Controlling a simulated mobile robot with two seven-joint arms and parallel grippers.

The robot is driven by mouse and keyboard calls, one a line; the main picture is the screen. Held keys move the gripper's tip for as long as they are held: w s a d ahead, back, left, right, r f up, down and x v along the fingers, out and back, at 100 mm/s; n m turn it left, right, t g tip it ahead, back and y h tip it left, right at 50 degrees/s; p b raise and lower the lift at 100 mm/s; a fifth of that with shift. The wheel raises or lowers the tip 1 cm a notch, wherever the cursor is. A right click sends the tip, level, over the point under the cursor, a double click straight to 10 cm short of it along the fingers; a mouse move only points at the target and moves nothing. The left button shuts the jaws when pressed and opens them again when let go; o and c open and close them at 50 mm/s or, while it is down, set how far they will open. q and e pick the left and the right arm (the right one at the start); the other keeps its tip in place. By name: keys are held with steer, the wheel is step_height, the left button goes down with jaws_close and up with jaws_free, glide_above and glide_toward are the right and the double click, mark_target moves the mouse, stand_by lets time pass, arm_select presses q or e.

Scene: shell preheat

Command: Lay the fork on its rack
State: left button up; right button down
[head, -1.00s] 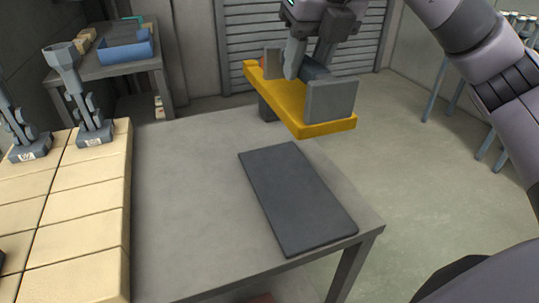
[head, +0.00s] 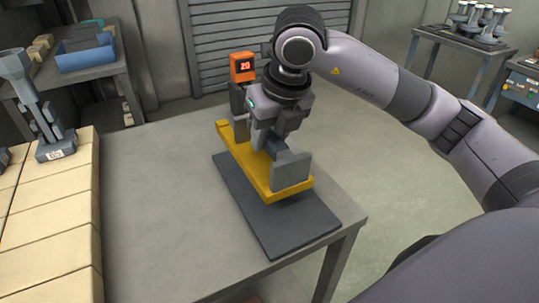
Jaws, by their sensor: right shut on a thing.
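The fork appears to be the yellow bar (head: 238,150) with grey upright plates. My right gripper (head: 266,142) is shut on its middle from above and hides part of it. The bar lies lengthwise over a dark grey flat slab (head: 285,232), which seems to be its rack, on the grey table. A dark shadow shows under the bar's near end. I cannot tell whether the bar touches the slab or hovers just above it. My left gripper is not in view.
An orange display unit (head: 242,67) reading 20 stands at the bar's far end. Pale blocks (head: 50,230) with a grey flared tool (head: 40,110) border the table's left side. The table (head: 150,190) left of the slab is clear.

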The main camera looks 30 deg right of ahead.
step_height(320, 180, down, 5)
steer(key=shift+r, duration=0.1)
steer(key=c, duration=0.7)
jaws_free()
steer(key=v, duration=1.2)
